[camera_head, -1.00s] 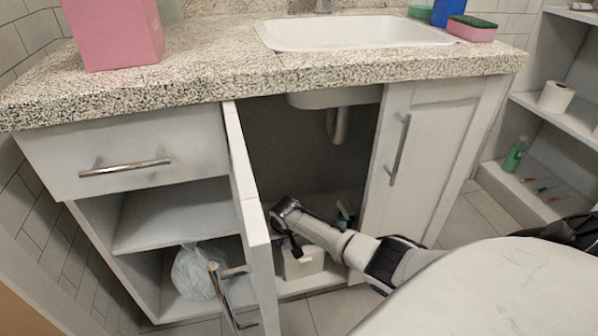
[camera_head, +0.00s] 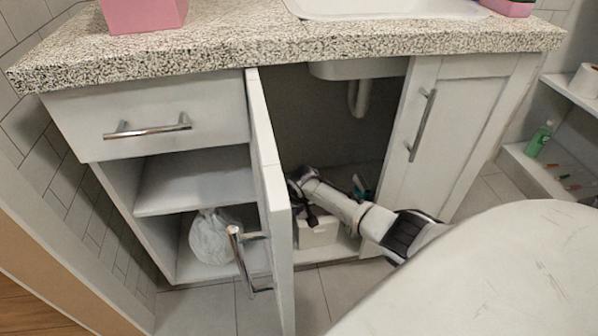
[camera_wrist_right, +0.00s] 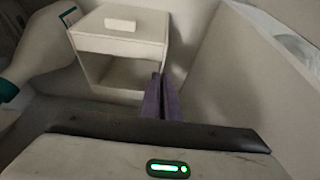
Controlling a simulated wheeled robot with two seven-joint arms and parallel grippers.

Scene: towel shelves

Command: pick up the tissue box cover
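The tissue box cover, which I take to be the white box (camera_head: 318,233), stands on the floor of the open cabinet under the sink. In the right wrist view the white box (camera_wrist_right: 117,43) has a small pale raised-looking patch on top and a dark, hollow-looking front. My right gripper (camera_head: 302,192) reaches into the cabinet just above and beside the box. Its purple fingers (camera_wrist_right: 162,95) are close together at the box's right wall. I cannot tell whether that wall is between them. My left gripper is not in view.
The open cabinet door (camera_head: 268,190) stands just left of my right arm. The closed door (camera_head: 447,140) is on the right. The drain pipe (camera_head: 358,98) hangs above. A teal-and-white bottle (camera_wrist_right: 28,62) stands left of the box. A plastic bag (camera_head: 213,238) lies in the left compartment.

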